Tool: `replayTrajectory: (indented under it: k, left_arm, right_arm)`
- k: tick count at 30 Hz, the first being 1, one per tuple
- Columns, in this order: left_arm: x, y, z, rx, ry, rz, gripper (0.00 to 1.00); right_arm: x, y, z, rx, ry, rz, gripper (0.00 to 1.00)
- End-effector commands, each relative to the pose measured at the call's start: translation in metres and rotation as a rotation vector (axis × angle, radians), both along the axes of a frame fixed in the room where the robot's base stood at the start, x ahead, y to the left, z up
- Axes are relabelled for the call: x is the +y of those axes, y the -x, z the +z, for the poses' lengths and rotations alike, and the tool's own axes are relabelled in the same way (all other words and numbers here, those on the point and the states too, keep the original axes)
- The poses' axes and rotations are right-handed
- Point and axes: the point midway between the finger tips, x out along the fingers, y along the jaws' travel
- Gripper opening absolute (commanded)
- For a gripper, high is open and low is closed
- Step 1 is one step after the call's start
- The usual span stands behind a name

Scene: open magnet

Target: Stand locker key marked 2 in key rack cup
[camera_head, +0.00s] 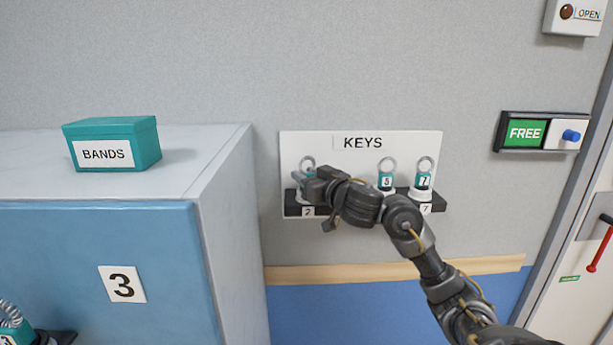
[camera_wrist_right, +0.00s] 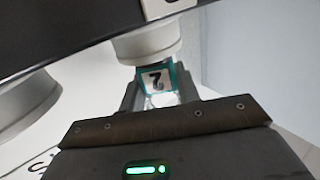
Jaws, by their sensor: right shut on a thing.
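The white key board (camera_head: 420,145) marked KEYS hangs on the wall, with a dark shelf of white cups. The teal locker key marked 2 (camera_wrist_right: 155,80) is between the fingers of my right gripper (camera_head: 308,180), which is shut on it. In the head view its ring (camera_head: 307,162) shows above the fingers, over the shelf label 2 (camera_head: 308,212). In the wrist view, picture inverted, the tag's lower end meets the mouth of a white cup (camera_wrist_right: 150,45). How deep it sits is hidden. My left gripper is not in view.
Keys marked 5 (camera_head: 386,180) and 7 (camera_head: 423,180) stand in cups to the right, beside my right wrist. A locker marked 3 (camera_head: 160,260) stands at left with a teal BANDS box (camera_head: 140,145) on top. Another key (camera_head: 12,325) shows at lower left.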

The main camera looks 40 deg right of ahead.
Motion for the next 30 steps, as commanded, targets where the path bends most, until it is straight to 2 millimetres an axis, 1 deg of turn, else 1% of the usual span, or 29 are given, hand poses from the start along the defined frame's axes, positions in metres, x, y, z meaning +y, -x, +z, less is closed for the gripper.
replayTrajectory:
  k: [4,5,9,10,17,20,23,26,30]
  left_arm:
    - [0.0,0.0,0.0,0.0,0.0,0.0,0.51]
    - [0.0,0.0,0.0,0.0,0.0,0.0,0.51]
    - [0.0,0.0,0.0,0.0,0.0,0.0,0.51]
    - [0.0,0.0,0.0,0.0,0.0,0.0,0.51]
    - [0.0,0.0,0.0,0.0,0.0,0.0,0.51]
    - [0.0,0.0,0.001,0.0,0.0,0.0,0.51]
    - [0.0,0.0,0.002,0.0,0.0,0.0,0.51]
    - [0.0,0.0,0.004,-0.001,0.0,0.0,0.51]
    - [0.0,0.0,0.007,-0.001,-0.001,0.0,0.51]
  right_arm:
    - [0.0,0.0,0.0,0.0,0.0,0.0,0.11]
    - [0.0,0.0,0.0,0.0,0.0,0.0,0.36]
    - [0.0,0.0,0.0,0.0,0.0,0.0,0.55]
    - [0.0,0.0,0.0,0.0,0.0,0.0,0.58]
    - [0.0,0.0,0.0,0.0,0.0,0.0,0.58]
    - [0.0,0.003,0.0,0.0,0.0,0.0,0.58]
    - [0.0,0.015,0.0,0.001,0.003,-0.001,0.58]
    - [0.002,0.033,0.001,0.002,0.007,0.0,0.58]
    - [0.005,0.063,0.0,0.004,0.007,-0.001,0.58]
